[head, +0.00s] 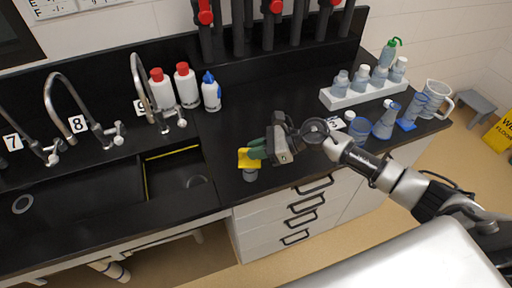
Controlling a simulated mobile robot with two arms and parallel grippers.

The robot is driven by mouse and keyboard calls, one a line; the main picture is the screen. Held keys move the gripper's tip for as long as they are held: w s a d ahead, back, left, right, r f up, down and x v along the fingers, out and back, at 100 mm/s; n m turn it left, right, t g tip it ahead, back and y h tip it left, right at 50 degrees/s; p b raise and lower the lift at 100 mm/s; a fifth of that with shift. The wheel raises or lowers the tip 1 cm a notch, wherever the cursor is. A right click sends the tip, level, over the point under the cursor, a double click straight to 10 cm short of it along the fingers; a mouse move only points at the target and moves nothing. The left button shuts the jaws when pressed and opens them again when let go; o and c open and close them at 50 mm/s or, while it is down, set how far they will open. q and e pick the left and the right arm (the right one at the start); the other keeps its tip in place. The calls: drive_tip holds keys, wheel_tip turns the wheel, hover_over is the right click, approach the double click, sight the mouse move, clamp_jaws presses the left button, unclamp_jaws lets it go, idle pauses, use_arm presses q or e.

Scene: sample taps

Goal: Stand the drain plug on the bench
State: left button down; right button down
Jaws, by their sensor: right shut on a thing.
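The drain plug (246,158), with a yellow upper part and a grey round lower part, is at the front of the black bench (226,150), just right of the sink. My right gripper (256,153) comes in from the right and its green-tipped fingers are shut on the yellow part. The fingers hide part of the plug. The plug looks about upright, grey part down. I cannot tell whether its underside touches the bench or is slightly above it. My left gripper is not in view.
The sink (180,172) opens left of the plug, with taps labelled 7, 8 and 9 behind. Red-capped bottles (186,85) and a blue-capped bottle (211,92) stand at the back. A white bottle rack (352,96) and glassware (385,122) are at right. Bench between is clear.

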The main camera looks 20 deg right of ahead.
drive_tip(key=shift+f, duration=0.1)
drive_tip(key=c, duration=1.2)
unclamp_jaws()
drive_tip(key=shift+o, duration=0.2)
drive_tip(key=shift+s+d, duration=0.1)
drive_tip(key=shift+d, duration=0.05)
drive_tip(key=b+v, duration=0.4)
drive_tip(key=v, duration=0.8)
drive_tip(key=shift+b, duration=0.3)
